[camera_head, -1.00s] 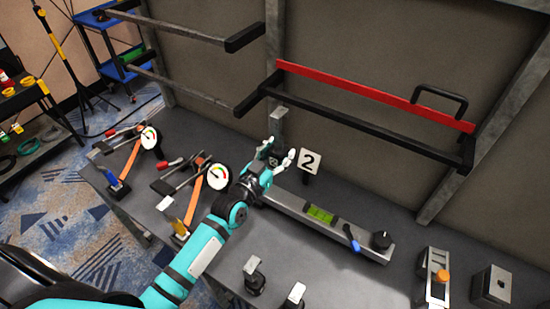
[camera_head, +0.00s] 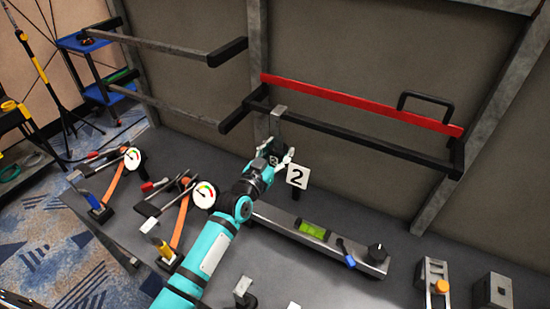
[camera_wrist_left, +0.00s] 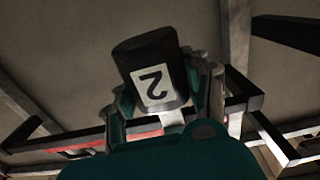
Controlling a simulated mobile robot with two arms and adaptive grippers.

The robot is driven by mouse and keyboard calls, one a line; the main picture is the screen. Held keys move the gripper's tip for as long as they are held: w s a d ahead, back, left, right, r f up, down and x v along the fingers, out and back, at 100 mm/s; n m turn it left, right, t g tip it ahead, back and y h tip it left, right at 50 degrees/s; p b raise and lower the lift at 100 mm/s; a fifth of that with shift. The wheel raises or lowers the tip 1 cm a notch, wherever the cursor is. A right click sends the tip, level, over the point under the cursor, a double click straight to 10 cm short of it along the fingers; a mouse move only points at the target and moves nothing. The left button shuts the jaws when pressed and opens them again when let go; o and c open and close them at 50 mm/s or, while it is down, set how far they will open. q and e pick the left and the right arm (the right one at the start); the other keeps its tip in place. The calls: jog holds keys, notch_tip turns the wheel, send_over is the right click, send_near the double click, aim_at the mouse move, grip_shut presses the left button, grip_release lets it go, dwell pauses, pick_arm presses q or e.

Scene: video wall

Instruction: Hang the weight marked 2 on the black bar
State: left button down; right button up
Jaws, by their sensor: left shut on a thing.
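My left gripper (camera_head: 273,162) is shut on the dark weight marked 2 (camera_wrist_left: 155,75). In the left wrist view its black body and white label, upside down there, sit between my fingers. In the head view the weight's light grey hook (camera_head: 278,115) rises above my fingers. The hook overlaps the black bar (camera_head: 360,142) near its left end; I cannot tell whether it is over the bar or only in front of it. A separate white sign with a 2 (camera_head: 297,176) stands just right of my gripper. My right gripper is not in view.
A red bar (camera_head: 350,103) runs behind the black bar, with a black handle (camera_head: 428,100) at its right. Gauges and clamps (camera_head: 130,175) lie at the left. Other fixtures stand at the front and right.

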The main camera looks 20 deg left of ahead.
pick_arm(q)
jog(key=shift+w+d+f+b, duration=0.15)
jog(key=shift+w+f+b, duration=0.15)
jog(key=shift+w+b, duration=0.45)
jog(key=shift+w+d+f+b, duration=0.15)
jog(key=shift+w+f+b, duration=0.15)
jog(key=shift+w+b, duration=0.4)
jog(key=shift+w+d+f+b, duration=0.15)
jog(key=shift+w+f+b, duration=0.15)
jog(key=shift+w+b, duration=0.45)
